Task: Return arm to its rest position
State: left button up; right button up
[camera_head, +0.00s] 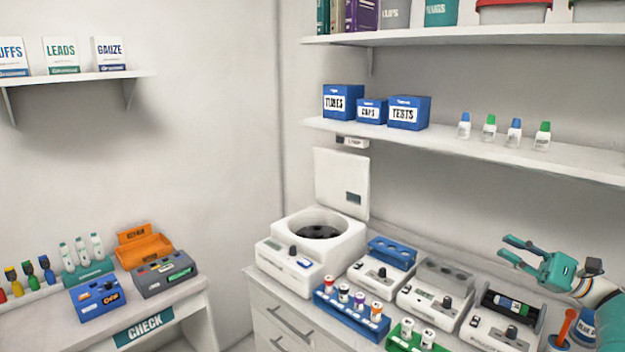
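My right gripper (507,248) is teal and comes in from the right edge, above the right end of the counter. Its two fingers point left and stand apart, with nothing between them. It hangs in the air over the rear of a white device with a black top slot (513,304). My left arm and gripper are not in view.
The counter holds an open-lidded centrifuge (296,263), a blue tube rack (350,317), a green rack (415,338), and several small devices. An orange-handled tool (564,326) stands by the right arm. A shelf (470,143) with boxes and bottles is above; a side bench (150,314) is left.

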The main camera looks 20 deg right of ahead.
jog(key=w+a+f+g+y, duration=0.2)
jog(key=w+a+f, duration=0.1)
jog(key=w+a, duration=0.5)
jog(key=w+a+f+g+y, duration=0.25)
jog(key=w+a, duration=0.35)
jog(key=a, duration=0.5)
jog(key=a+f+m+g+h+b, duration=0.15)
jog(key=a+f+g+h, duration=0.35)
jog(key=a+f, duration=1.55)
jog(key=s+a+f+n+g+h, duration=0.35)
jog(key=s+a+f+g, duration=0.35)
jog(key=s+a+f, duration=0.55)
jog(key=s+d+f+n+g+h, duration=0.1)
jog(key=s+f+n+h, duration=0.35)
jog(key=s, duration=0.65)
jog(key=s+d+f+n+g+h, duration=0.1)
jog(key=s+d+f+n+h, duration=0.1)
jog(key=s+f+n, duration=0.75)
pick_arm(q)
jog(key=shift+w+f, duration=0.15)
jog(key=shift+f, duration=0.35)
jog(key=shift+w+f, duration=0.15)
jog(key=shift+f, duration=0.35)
pick_arm(e)
jog(key=r+t, duration=0.1)
jog(key=w+r+t, duration=0.1)
jog(key=w+n+t, duration=0.1)
jog(key=shift+d+r, duration=0.25)
jog(key=shift+r, duration=0.15)
